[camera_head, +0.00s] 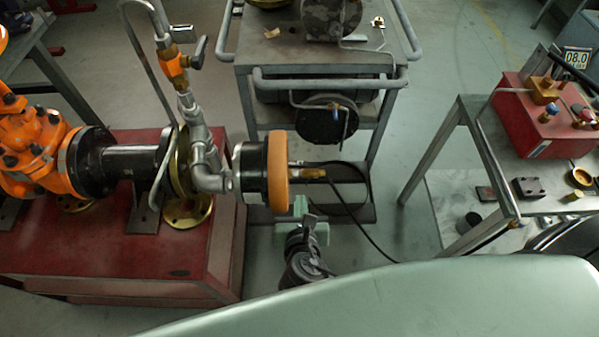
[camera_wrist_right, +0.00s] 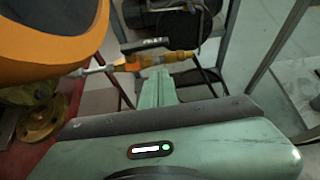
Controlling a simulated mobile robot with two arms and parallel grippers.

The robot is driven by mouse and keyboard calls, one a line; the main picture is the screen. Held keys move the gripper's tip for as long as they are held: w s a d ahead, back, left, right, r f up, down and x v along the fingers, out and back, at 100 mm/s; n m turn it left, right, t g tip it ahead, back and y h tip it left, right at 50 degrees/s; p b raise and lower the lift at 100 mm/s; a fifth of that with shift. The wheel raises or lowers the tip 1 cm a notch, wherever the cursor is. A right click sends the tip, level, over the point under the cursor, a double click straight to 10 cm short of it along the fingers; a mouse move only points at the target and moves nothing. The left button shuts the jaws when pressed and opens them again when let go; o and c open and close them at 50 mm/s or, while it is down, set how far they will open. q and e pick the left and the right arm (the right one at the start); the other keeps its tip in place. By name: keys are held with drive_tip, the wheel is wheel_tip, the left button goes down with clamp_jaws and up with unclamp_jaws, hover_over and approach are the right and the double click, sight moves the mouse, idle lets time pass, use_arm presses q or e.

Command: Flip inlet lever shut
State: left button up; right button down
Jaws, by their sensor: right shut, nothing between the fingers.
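A small brass inlet valve (camera_head: 312,173) sticks out to the right from the orange-rimmed round flange (camera_head: 279,170). In the right wrist view the brass valve (camera_wrist_right: 180,56) carries a dark flat lever (camera_wrist_right: 146,45), which lies roughly along the valve's body. My right gripper (camera_head: 300,203) is just on the near side of the valve. Its green fingers (camera_wrist_right: 157,82) are together and empty, with their tips close below the valve and lever. I cannot tell whether they touch. My left gripper is not in view.
A black hose (camera_head: 366,190) loops from the valve toward the floor. The orange valve body and pipework stand on a red base (camera_head: 120,265) at left. A grey cart (camera_head: 320,75) is behind, and a tool table (camera_head: 465,160) with a red box is at right.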

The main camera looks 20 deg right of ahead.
approach(300, 167)
wheel_tip(300, 167, down, 3)
drive_tip(key=shift+w+d+f+p, duration=0.1)
drive_tip(key=shift+w+d, duration=0.15)
drive_tip(key=shift+w, duration=0.65)
drive_tip(key=shift+w+d+p, duration=0.1)
drive_tip(key=shift+w+d, duration=0.15)
drive_tip(key=shift+w, duration=0.65)
drive_tip(key=shift+w+d+f+p, duration=0.1)
drive_tip(key=shift+w+d, duration=0.1)
drive_tip(key=shift+w, duration=0.65)
